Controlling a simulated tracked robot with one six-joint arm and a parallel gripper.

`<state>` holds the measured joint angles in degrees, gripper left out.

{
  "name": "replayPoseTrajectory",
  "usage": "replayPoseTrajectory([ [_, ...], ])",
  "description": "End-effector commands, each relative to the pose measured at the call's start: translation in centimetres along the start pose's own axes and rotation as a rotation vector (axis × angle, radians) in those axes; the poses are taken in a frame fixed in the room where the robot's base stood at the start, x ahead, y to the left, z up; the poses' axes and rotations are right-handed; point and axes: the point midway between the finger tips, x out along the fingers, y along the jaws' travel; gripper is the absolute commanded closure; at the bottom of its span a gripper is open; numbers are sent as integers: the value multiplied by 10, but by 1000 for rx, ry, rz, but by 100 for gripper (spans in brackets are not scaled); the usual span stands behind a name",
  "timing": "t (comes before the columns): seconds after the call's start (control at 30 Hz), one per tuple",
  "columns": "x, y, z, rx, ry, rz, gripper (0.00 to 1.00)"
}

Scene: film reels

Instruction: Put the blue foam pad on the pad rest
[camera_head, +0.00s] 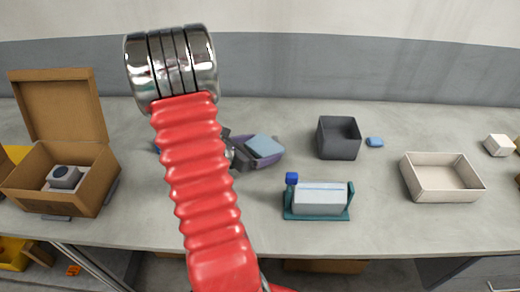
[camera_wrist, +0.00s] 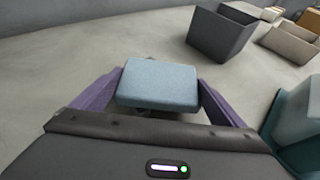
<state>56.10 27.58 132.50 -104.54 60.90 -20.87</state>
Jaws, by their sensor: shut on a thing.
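The blue foam pad (camera_wrist: 158,82) is a light grey-blue block with rounded edges, held level between the two purple fingers of my gripper (camera_wrist: 160,98) in the wrist view. In the head view the pad (camera_head: 265,146) shows at the end of my gripper (camera_head: 258,152), over the middle of the table; my red arm covers the area to its left. My gripper is shut on the pad. The gap under the pad is hard to judge. I cannot make out a pad rest with certainty; part of the table is hidden behind my arm.
A dark grey bin (camera_head: 339,140), small blue piece (camera_head: 375,142) and cream tray (camera_head: 442,180) lie farther right. An open cardboard box (camera_head: 85,180) stands left.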

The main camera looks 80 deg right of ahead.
Motion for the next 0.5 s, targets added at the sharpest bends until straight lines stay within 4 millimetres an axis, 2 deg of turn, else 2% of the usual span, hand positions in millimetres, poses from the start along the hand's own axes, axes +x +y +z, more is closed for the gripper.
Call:
replayPoseTrajectory([
  [0.3,3,-1,-7,-2,2,-2,28],
  [0.33,3,-1,-8,-2,3,-2,6],
  [0.43,4,-1,-8,-4,6,-2,0],
  [0.5,4,-1,-9,-5,7,-2,0],
])
